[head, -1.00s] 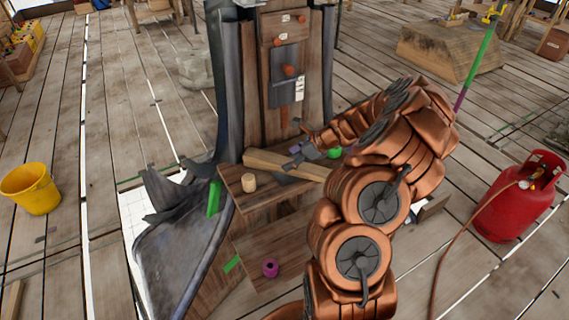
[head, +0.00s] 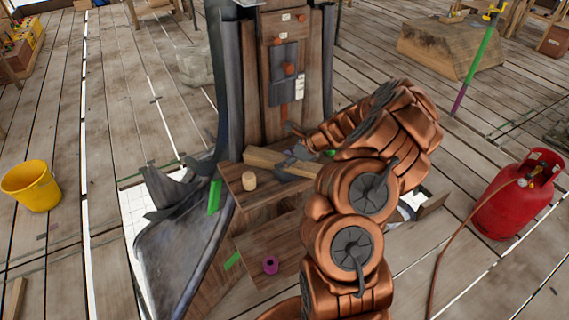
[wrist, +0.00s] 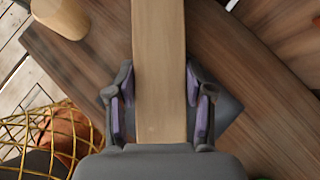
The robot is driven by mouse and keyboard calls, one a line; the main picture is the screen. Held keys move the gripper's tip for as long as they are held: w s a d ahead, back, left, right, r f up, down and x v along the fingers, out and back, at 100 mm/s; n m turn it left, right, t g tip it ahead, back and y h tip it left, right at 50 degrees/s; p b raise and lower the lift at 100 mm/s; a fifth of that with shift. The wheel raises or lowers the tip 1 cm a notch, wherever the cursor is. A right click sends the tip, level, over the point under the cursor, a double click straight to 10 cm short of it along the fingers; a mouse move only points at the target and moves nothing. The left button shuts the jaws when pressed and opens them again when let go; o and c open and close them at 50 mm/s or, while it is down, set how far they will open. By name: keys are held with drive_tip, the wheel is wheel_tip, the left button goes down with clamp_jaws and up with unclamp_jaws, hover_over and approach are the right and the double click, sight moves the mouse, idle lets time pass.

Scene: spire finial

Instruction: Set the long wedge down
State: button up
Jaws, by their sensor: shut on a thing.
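The long wedge (head: 263,157) is a pale wooden bar over the upper wooden step (head: 262,200) in the head view. In the wrist view the wedge (wrist: 158,70) runs up the middle between the two purple-padded fingers. My gripper (wrist: 160,118) is shut on it, and the near end of the wedge is by the palm. In the head view my gripper (head: 299,153) is small and partly hidden by the wedge and my arm. I cannot tell whether the wedge touches the step.
A short pale peg (head: 249,181) stands left of the wedge on the step. A magenta ring-like piece (head: 270,265) is on the lower step. A dark grey flat piece (wrist: 226,104) lies under the wedge. A gold wire basket (wrist: 50,135) shows at lower left. A red gas cylinder (head: 515,195) stands right.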

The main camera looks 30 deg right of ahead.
clamp_jaws()
drive_tip(key=shift+r, duration=0.1)
drive_tip(key=shift+s+r+b, duration=0.2)
drive_tip(key=shift+b, duration=0.2)
drive_tip(key=r, duration=0.2)
drive_tip(key=r+b, duration=0.1)
drive_tip(key=r, duration=0.3)
drive_tip(key=shift+s+r+b, duration=0.25)
drive_tip(key=shift+b, duration=0.1)
drive_tip(key=s+a+b, duration=0.1)
drive_tip(key=s+b, duration=0.3)
drive_tip(key=s, duration=1.5)
drive_tip(key=shift+a, duration=0.4)
